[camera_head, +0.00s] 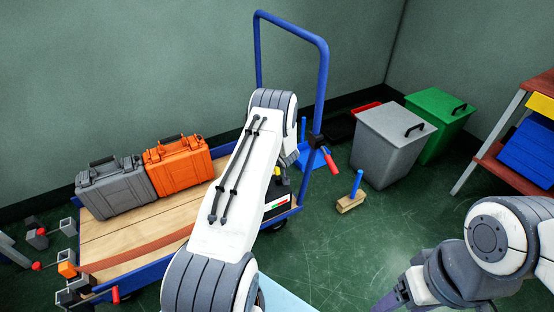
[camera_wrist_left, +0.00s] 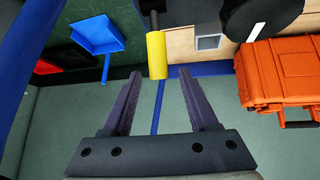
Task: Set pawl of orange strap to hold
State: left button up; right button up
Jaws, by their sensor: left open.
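An orange-brown strap (camera_head: 140,250) runs across the wooden deck of a blue cart, from an orange block (camera_head: 67,270) at the front left until my left arm hides it. A dark box with a small display (camera_head: 281,203) sits at the deck's right end, partly behind that arm. A yellow grip (camera_head: 277,171) shows above it. My left gripper (camera_wrist_left: 158,76) is open, with the yellow grip (camera_wrist_left: 157,55) on a black rod between or just beyond its fingertips; contact is unclear. I cannot make out the pawl. My right gripper (camera_head: 388,300) is partly cut off at the bottom edge.
A grey case (camera_head: 115,188) and an orange case (camera_head: 178,168) stand at the deck's back. The cart's tall blue handle (camera_head: 322,90) rises beside my left arm.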

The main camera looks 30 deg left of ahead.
pick_arm(q)
jog(key=p+v, duration=0.1)
jog(key=v, duration=0.4)
jog(key=shift+s+r, duration=0.1)
dwell(0.3)
